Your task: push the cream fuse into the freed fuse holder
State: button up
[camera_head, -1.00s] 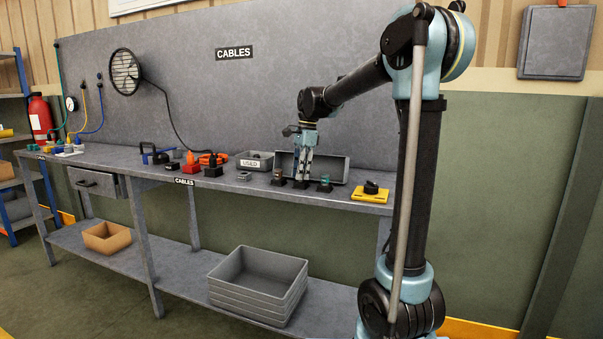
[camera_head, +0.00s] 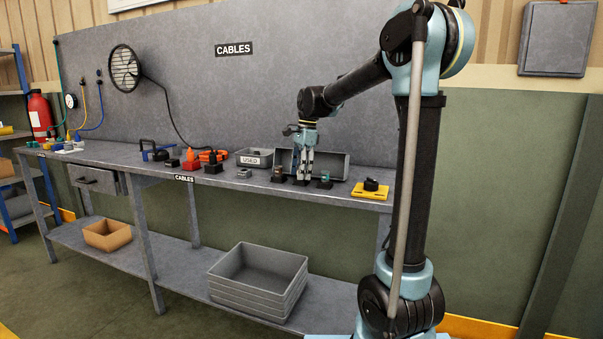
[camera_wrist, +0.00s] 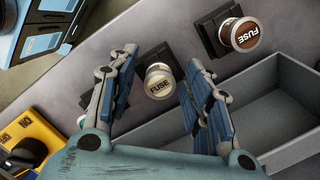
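In the wrist view the cream fuse (camera_wrist: 158,84), a round cap marked FUSE, stands at the middle black fuse holder (camera_wrist: 155,55). I cannot tell how deep it sits. My gripper (camera_wrist: 160,66) is open, with one finger on each side of the cream fuse and a visible gap to both. In the head view my gripper (camera_head: 304,179) points down over the middle holder (camera_head: 301,183), and its fingers hide the cream fuse. A brown fuse (camera_wrist: 245,37) sits in a neighbouring holder; a teal fuse (camera_head: 325,175) stands in the other.
A grey open bin (camera_head: 337,165) lies close behind the holders. A grey tray marked USED (camera_head: 256,162) stands to the left. A yellow plate (camera_head: 370,194) with a black knob is to the right. Red and black blocks stand farther left on the bench (camera_head: 130,158).

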notch_tip(320, 180, up, 12)
jog(key=d, duration=0.1)
jog(key=shift+w+d+f, duration=0.15)
jog(key=shift+w+d, duration=0.15)
jog(key=shift+w, duration=0.1)
dwell(0.4)
jog(key=s+d+f+n+t, duration=0.1)
jog(key=s+d+f+n, duration=0.5)
jog(key=s+d+f, duration=0.4)
jog(key=s+d+f+n+t+h, duration=0.1)
jog(key=s+d+f+n, duration=0.6)
jog(key=s+f, duration=1.3)
jog(key=s+d+t, duration=0.1)
jog(key=s+d, duration=0.1)
jog(key=d, duration=0.1)
jog(key=shift+s+f+h, duration=0.3)
jog(key=shift+f, duration=0.1)
